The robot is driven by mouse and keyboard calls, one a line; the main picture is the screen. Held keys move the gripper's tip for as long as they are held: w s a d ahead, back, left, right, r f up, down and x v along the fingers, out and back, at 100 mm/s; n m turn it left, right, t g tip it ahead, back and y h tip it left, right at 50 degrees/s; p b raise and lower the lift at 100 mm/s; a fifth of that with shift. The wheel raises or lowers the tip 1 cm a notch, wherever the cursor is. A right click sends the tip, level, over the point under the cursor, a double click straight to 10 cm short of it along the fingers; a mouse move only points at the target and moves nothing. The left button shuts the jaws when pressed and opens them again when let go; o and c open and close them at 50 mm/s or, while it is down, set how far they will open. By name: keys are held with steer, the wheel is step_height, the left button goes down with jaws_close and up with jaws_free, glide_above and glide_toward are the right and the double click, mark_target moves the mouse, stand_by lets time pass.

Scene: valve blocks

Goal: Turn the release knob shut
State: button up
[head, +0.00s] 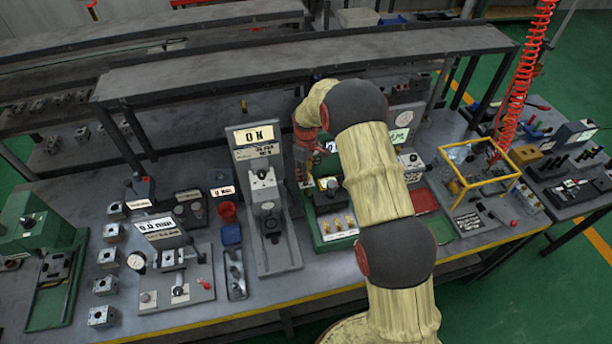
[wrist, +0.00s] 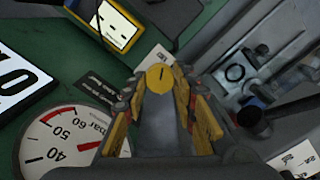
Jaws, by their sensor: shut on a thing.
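The release knob (wrist: 160,78) is a round yellow knob with a short dark line on its face, seen in the wrist view. My gripper (wrist: 158,88) has its two yellow-padded fingers closed around it, one on each side. The dark line runs roughly along the picture's vertical. In the head view my gripper (head: 305,168) is at the left edge of a green station (head: 318,226), partly behind my arm. The knob cannot be made out there.
In the wrist view a round bar gauge (wrist: 70,140) lies left of my fingers, and a yellow device with a screen (wrist: 112,27) lies above. A grey fixture (head: 283,238) stands left of the green station. A yellow frame (head: 482,180) stands to the right.

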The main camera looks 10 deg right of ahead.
steer(key=shift+n, duration=0.3)
stand_by(0.4)
steer(key=o, duration=1.2)
steer(key=shift+c, duration=0.2)
step_height(320, 180, up, 12)
